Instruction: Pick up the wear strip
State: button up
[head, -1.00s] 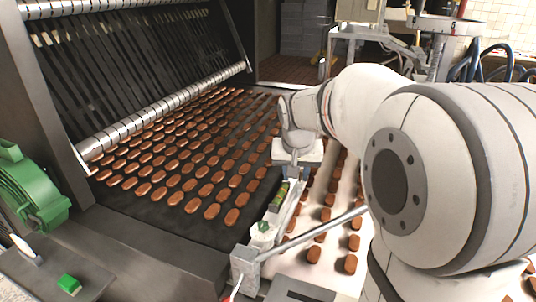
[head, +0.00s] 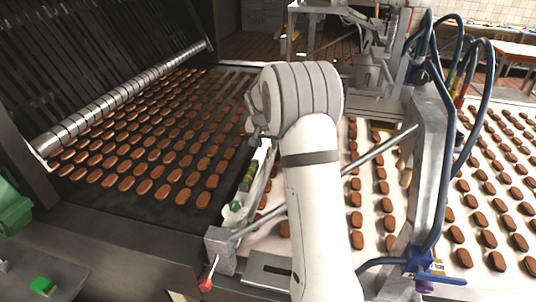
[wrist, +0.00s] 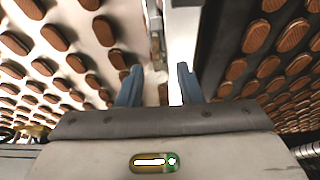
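My gripper (wrist: 158,86) shows in the wrist view with its two blue fingers apart. Nothing is visibly held between them. Beyond the fingertips lie the cream belt with biscuits, a thin metal rod (wrist: 155,32) and a flat white strip (wrist: 183,42) beside the dark belt. This white strip may be the wear strip, but I cannot tell for sure. In the head view my arm's wrist hangs over the edge between the dark belt and the cream belt, and hides the fingers. A pale rail (head: 262,160) runs there, partly behind my arm.
The dark belt (head: 90,205) with rows of biscuits lies left, under a slatted roller (head: 120,95). The cream belt (head: 335,215) lies right of my arm. A metal bar (head: 375,146) crosses it to an upright post (head: 430,170) with blue hoses (head: 485,100).

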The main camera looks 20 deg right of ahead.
aim_at(269, 147)
jog(key=p+x, duration=0.1)
jog(key=x, duration=0.2)
jog(key=shift+d+f, duration=0.2)
jog(key=shift+f, duration=0.1)
jog(key=shift+c, duration=0.5)
grip_shut()
